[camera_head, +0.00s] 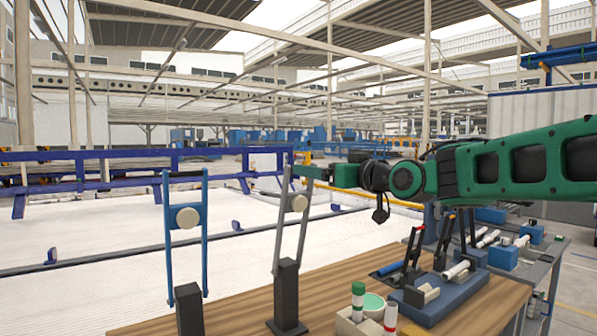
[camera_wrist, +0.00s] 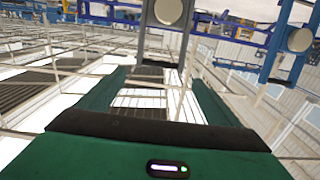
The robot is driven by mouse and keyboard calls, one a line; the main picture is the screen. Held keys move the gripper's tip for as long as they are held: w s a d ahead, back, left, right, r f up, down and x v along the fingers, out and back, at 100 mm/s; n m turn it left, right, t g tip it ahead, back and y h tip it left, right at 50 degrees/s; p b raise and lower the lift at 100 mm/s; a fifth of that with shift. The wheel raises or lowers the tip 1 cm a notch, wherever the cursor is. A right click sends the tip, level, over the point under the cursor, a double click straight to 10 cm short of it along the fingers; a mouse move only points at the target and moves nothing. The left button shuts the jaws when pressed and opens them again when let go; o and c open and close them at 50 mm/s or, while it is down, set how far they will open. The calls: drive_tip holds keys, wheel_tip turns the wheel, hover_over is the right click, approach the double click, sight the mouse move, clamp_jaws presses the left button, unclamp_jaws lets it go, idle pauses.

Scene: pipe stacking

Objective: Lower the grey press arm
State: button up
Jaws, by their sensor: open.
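The grey press arm (camera_head: 303,232) stands nearly upright, leaning a little right, on a dark post (camera_head: 287,292) at the table's left part. It has a pale round disc (camera_head: 298,203) between its two bars. My green gripper (camera_head: 305,171) is beside its upper end, fingers pointing left. In the wrist view, which looks upside down, the open fingers (camera_wrist: 157,85) show with empty space between them. The grey arm's end (camera_wrist: 149,70) lies near or just beyond the fingertips; I cannot tell whether they touch.
A similar blue press arm (camera_head: 205,240) stands upright to the left; it also shows in the wrist view (camera_wrist: 272,45). On the wooden table (camera_head: 340,280) at the right are a blue fixture (camera_head: 432,303) and a holder with capped tubes (camera_head: 357,300).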

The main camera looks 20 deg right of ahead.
drive_tip(key=x, duration=0.9)
drive_tip(key=shift+w+f, duration=0.15)
drive_tip(key=shift+w, duration=0.15)
drive_tip(key=shift+c, duration=0.2)
